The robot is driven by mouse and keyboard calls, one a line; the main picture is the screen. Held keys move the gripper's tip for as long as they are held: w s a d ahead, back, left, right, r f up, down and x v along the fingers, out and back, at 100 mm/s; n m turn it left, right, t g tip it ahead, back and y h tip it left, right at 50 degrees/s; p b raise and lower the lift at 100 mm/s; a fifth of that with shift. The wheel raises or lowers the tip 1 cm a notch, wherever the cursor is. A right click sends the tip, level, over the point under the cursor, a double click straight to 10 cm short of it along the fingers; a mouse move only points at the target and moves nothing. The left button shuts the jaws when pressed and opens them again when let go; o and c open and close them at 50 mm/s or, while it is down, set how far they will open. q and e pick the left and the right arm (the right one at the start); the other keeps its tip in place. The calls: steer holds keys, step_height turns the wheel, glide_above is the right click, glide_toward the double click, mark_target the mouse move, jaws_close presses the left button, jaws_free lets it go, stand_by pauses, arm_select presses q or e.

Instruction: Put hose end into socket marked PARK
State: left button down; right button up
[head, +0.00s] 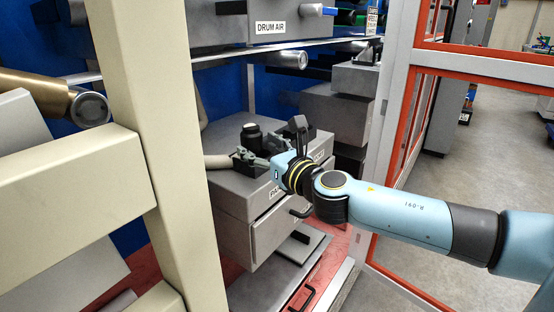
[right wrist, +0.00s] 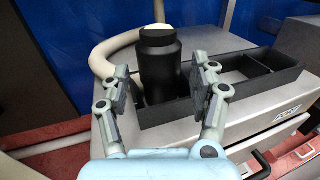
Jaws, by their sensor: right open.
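In the right wrist view a black cylindrical hose end (right wrist: 160,72) stands upright at a black open-topped holder (right wrist: 240,92). A cream hose (right wrist: 103,60) curves round behind it. My right gripper (right wrist: 166,78) is open, with one finger on each side of the black cylinder; gaps seem to show on both sides. In the head view the right gripper (head: 250,156) reaches in from the right beside the black hose end (head: 251,135). The lower end of the hose end is hidden in the holder. A label (right wrist: 285,114) on the grey box front is too small to read surely. My left gripper is out of view.
The holder sits on a grey drawer box (head: 232,198). A thick cream post (head: 140,120) stands close on the left. A panel marked DRUM AIR (head: 271,27) hangs above. An orange-edged door frame (head: 392,100) stands right, behind my arm. Open floor (head: 490,150) lies beyond it.

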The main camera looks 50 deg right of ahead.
steer(key=v, duration=0.9)
steer(key=s+d+f+m+g, duration=0.25)
steer(key=s+f+m, duration=0.2)
steer(key=f, duration=0.65)
steer(key=s+d+f+m+g, duration=0.1)
steer(key=s+f+m+g, duration=0.4)
steer(key=f, duration=0.6)
steer(key=s+d+f+m+g, duration=0.2)
steer(key=s+f+m+g, duration=0.15)
steer(key=f+m, duration=0.55)
steer(key=s+a+f+m+g+y, duration=0.1)
steer(key=s+a+f+m+g, duration=0.1)
steer(key=s+a+f+m, duration=0.3)
steer(key=s+a+f+m+g+y, duration=0.1)
steer(key=s+a+f+m, duration=0.3)
steer(key=s+f, duration=0.5)
steer(key=s+a+f+m+g+y, duration=0.1)
steer(key=s+a+f+m+g, duration=0.2)
steer(key=s, duration=0.8)
steer(key=a+f+m, duration=0.2)
steer(key=a+f, duration=0.2)
steer(key=shift+s+m+b, duration=0.2)
steer(key=shift+m+b, duration=0.15)
